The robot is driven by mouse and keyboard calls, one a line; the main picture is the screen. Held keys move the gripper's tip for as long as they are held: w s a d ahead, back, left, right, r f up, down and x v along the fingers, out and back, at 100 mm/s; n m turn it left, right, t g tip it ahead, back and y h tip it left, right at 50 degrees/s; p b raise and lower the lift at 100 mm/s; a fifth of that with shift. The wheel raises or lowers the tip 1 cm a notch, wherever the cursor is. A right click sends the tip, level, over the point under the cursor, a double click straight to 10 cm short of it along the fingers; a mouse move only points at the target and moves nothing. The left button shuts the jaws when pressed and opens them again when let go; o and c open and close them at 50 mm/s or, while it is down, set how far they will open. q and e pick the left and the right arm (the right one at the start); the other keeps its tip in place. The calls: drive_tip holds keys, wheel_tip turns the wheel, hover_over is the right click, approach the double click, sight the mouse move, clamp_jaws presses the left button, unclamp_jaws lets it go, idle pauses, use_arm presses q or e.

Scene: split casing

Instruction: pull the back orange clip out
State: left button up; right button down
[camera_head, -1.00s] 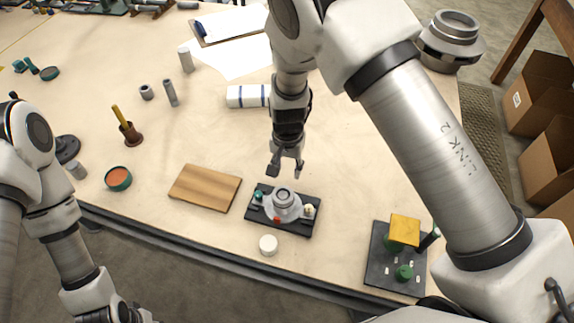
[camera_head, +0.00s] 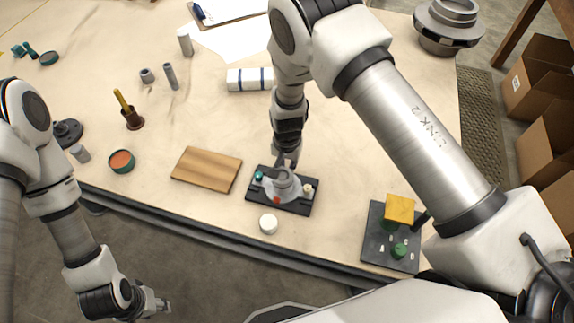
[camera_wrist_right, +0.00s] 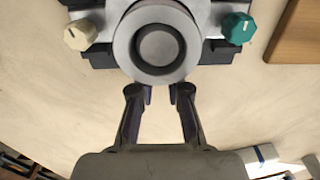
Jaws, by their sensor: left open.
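The grey round casing (camera_head: 284,186) sits on a dark base plate (camera_head: 299,208), with a teal knob (camera_head: 259,176) and a cream knob (camera_head: 307,188) at its sides. A red-orange clip (camera_head: 276,200) shows on its front side. The back orange clip is not visible; my right gripper (camera_head: 287,162) covers that side. In the right wrist view, the right fingers (camera_wrist_right: 160,95) stand apart at the casing's back edge (camera_wrist_right: 158,78), their tips partly under the rim. Bare table shows between them. My left gripper (camera_head: 162,303) is open and empty, beyond the table's front edge.
A wooden board (camera_head: 207,169) lies left of the base plate. A white round piece (camera_head: 268,223) is in front of it. A dark plate (camera_head: 379,248) with a yellow block (camera_head: 400,208) and green parts is at the right. A striped white roll (camera_head: 249,79) lies behind.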

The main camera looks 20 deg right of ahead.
drive_tip(key=shift+w+d+f+b, duration=0.35)
drive_tip(key=shift+w+f+b, duration=0.1)
drive_tip(key=shift+b, duration=0.55)
drive_tip(key=shift+w+r, duration=0.15)
drive_tip(key=shift+r, duration=0.3)
drive_tip(key=c, duration=1.1)
unclamp_jaws()
drive_tip(key=shift+d+f, duration=0.1)
drive_tip(key=shift+w+d, duration=0.1)
drive_tip(key=shift+w, duration=0.1)
wheel_tip(320, 180, up, 12)
drive_tip(key=shift+f, duration=0.1)
